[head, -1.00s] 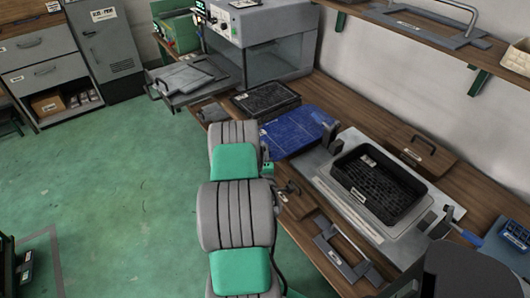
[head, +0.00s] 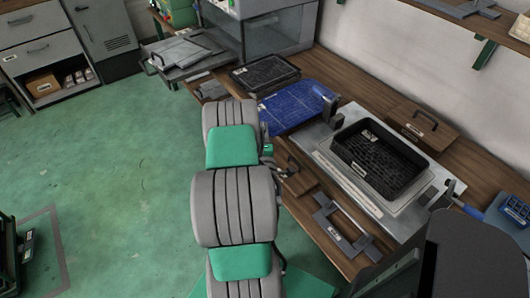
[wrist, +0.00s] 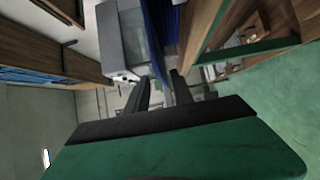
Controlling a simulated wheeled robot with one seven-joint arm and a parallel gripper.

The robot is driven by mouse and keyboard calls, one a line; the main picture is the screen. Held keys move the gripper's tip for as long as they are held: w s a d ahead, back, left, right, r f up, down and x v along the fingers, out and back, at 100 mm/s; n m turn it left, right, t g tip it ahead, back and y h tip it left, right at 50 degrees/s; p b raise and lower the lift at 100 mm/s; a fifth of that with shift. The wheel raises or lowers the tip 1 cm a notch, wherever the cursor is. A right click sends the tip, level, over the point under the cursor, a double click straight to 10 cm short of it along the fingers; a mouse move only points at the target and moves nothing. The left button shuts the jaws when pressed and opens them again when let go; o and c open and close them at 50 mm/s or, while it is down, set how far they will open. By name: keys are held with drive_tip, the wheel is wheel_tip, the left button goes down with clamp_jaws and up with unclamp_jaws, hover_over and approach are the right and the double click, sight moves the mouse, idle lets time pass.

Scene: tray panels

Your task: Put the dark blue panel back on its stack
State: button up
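A dark blue gridded panel (head: 286,110) lies flat on the wooden bench, between a black tray and a metal plate. I cannot tell whether it is one panel or several stacked. In the wrist view a blue edge-on shape (wrist: 166,25) rises beyond my fingers and looks like the same panel or stack. In the head view my own arm hides the gripper, near the bench's front edge.
A black mesh tray (head: 265,73) lies behind the panel. A grey handled frame (head: 343,228) lies in front.

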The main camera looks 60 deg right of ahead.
drive_tip(key=b+v, duration=0.3)
drive_tip(key=v, duration=0.6)
drive_tip(key=w+r+m+g+y, duration=0.2)
drive_tip(key=w+r+m+g, duration=0.15)
drive_tip(key=w+m, duration=0.55)
drive_tip(key=w+a+y, duration=0.7)
drive_tip(key=w+a, duration=0.1)
drive_tip(key=a, duration=0.6)
drive_tip(key=s+a+r+n+g+y, duration=0.2)
drive_tip(key=s+a+y, duration=0.1)
drive_tip(key=a, duration=1)
drive_tip(key=s+a+r+n+g+y, duration=0.15)
drive_tip(key=s+a+y, duration=0.25)
drive_tip(key=a, duration=0.9)
wheel_tip(320, 180, up, 6)
drive_tip(key=w+p, duration=0.1)
drive_tip(key=p, duration=0.3)
drive_tip(key=shift+t, duration=0.4)
drive_tip(key=shift+w+d+r, duration=0.1)
